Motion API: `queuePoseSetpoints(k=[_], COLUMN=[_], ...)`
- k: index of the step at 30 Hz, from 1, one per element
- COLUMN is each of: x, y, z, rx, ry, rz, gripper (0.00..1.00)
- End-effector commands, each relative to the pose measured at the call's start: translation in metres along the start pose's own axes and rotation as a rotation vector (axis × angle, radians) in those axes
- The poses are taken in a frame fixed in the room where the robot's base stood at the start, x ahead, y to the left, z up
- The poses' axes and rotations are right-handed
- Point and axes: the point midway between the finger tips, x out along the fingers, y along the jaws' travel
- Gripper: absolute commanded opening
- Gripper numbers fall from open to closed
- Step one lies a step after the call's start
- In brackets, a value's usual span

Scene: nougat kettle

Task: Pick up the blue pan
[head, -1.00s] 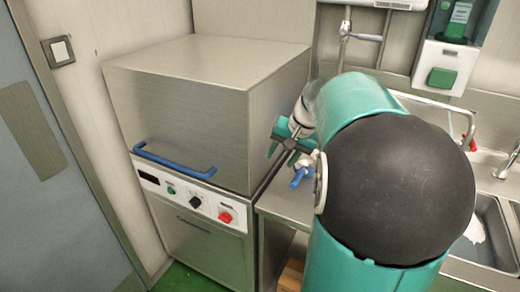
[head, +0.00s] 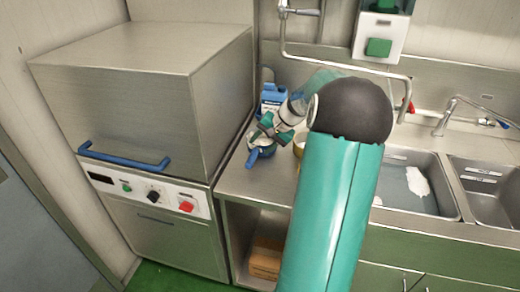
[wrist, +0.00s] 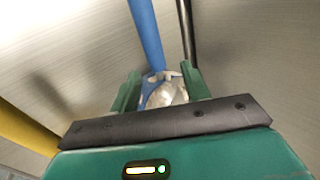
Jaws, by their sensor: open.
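The blue pan (head: 252,158) is on the steel counter in the head view, its blue handle pointing toward the lower left. Most of its body is hidden under my gripper (head: 264,132). My gripper is open, just above the pan, angled down and left. In the wrist view the green fingers of my gripper (wrist: 160,88) stand apart. A shiny pale thing with a blue part shows between or beyond them; I cannot tell whether it touches them. A blue bar runs up from there.
A steel cabinet machine (head: 150,95) with a blue bar handle stands left of the counter (head: 240,185). A blue container (head: 272,98) stands behind the pan, and a yellowish pot (head: 299,147) is to its right, partly behind my arm. Sinks (head: 405,185) lie further right.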

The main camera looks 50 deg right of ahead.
Motion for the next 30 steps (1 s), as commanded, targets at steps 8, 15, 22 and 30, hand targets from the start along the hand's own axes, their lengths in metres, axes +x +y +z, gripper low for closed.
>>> queuePoseSetpoints(k=[8, 15, 22, 30], x=[0.037, 0.052, 0.052, 0.051], y=[0.005, 0.004, 0.004, 0.004], z=[0.0, -0.001, -0.001, -0.001], rx=[0.002, 0.0, 0.0, -0.001], ry=[-0.003, -0.001, 0.0, 0.002], rz=[0.0, 0.0, 0.0, 0.0], gripper=[0.47, 0.47, 0.29, 0.0])
